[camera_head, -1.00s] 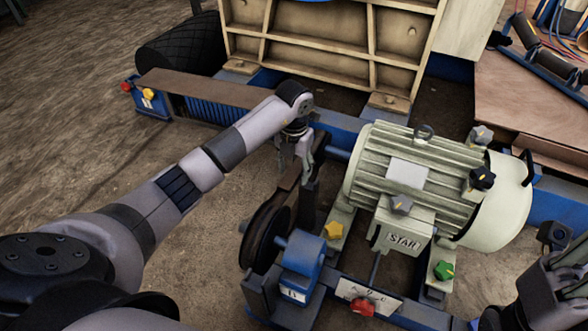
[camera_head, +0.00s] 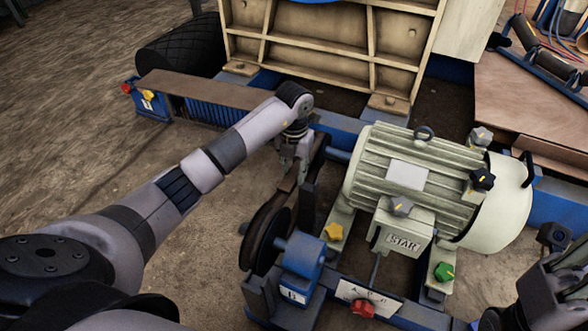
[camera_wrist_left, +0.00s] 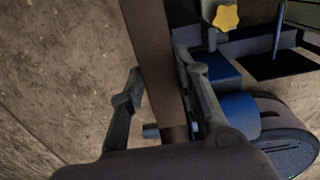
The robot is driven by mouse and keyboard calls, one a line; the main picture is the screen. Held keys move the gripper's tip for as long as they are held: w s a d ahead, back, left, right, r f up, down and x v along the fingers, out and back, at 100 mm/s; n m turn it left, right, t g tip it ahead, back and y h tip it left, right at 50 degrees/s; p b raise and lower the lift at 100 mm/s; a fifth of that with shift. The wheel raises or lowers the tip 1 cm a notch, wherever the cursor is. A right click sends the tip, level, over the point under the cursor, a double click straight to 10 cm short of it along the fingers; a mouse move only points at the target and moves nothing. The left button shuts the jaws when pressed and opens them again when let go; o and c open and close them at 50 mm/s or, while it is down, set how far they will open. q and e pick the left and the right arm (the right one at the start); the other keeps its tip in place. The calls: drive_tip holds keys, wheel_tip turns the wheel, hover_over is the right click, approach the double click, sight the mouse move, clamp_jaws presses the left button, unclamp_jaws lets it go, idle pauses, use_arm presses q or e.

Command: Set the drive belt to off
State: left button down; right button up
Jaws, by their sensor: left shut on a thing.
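The brown drive belt (camera_head: 268,212) runs around the dark pulley wheel (camera_head: 272,243) left of the motor and rises from it towards my left gripper (camera_head: 288,168). In the left wrist view the belt (camera_wrist_left: 146,38) passes as a long brown strip between the two fingers of my left gripper (camera_wrist_left: 158,64). This gripper is shut on the belt, though a gap shows beside one finger. The pale green motor (camera_head: 410,185) stands to the right of the belt. My right gripper (camera_head: 550,300) is partly cut off at the lower right edge, and its jaws are unclear.
A yellow star knob (camera_head: 333,231), a red knob (camera_head: 362,308) and a green knob (camera_head: 444,271) sit around the motor. A blue block (camera_head: 300,262) stands beside the pulley. The ribbed beige crusher body (camera_head: 325,45) is behind. Bare ground lies to the left.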

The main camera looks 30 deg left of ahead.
use_arm(q)
drive_tip(key=a+f, duration=0.4)
drive_tip(key=a, duration=0.1)
drive_tip(key=shift+s, duration=0.15)
drive_tip(key=c, duration=1.2)
unclamp_jaws()
drive_tip(key=shift+a, duration=0.1)
wheel_tip(320, 180, up, 12)
